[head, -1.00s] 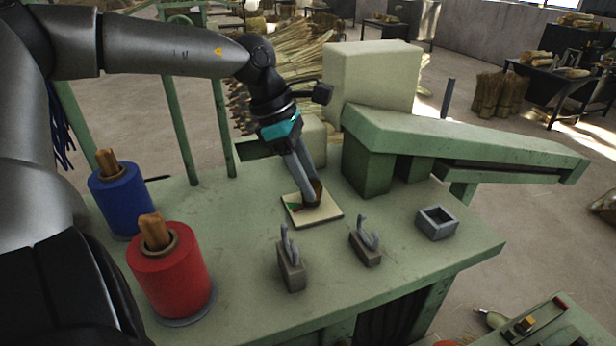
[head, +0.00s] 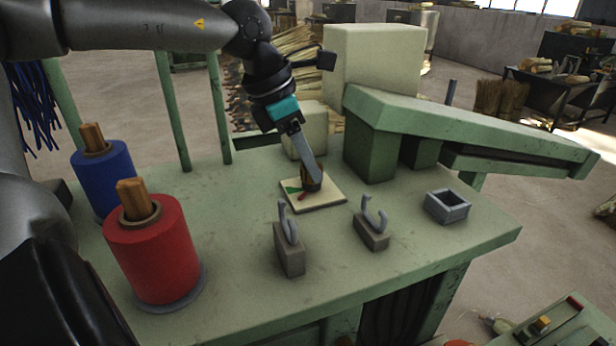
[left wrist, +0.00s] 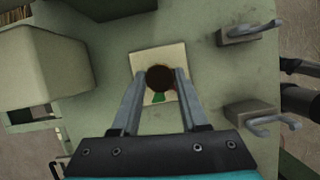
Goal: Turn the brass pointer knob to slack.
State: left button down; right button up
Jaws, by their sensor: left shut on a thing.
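The brass pointer knob (head: 311,181) stands on a cream square plate (head: 326,197) on the green bench. It looks dark and round from above in the left wrist view (left wrist: 160,78). The plate carries a green patch (head: 291,189) and a red patch (head: 303,197). My left gripper (head: 317,176) comes down at a tilt and is shut on the knob, with one finger on each side in the left wrist view (left wrist: 160,76). The fingers hide part of the knob, and I cannot make out which way its pointer faces. My right gripper is not in view.
Two hooked grey blocks (head: 290,250) (head: 371,236) and a small grey open box (head: 447,206) stand in front of the plate. A red spool (head: 152,250) and a blue spool (head: 102,180) stand at left. A green machine beam (head: 460,132) lies behind.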

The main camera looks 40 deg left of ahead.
pick_arm(q)
jog(key=n+y+b, duration=0.1)
jog(key=n+b, duration=0.1)
jog(key=b, duration=0.1)
jog(key=n+y+b, duration=0.1)
jog(key=n+b, duration=0.1)
jog(key=b, duration=0.1)
jog(key=n+b, duration=0.3)
jog(key=shift+d+f+t+y, duration=0.2)
jog(key=shift+f+t+y, duration=0.05)
jog(key=shift+t+y, duration=0.15)
jog(key=shift+d+r+n+y+b, duration=0.15)
jog(key=shift+n+y+b, duration=0.45)
jog(key=shift+n+b, duration=1)
jog(key=shift+c, duration=2.1)
grip_release()
jog(key=shift+r, duration=0.1)
jog(key=p+v, duration=0.2)
jog(key=v, duration=1.3)
jog(key=shift+r+p, duration=0.2)
jog(key=shift+p, duration=0.15)
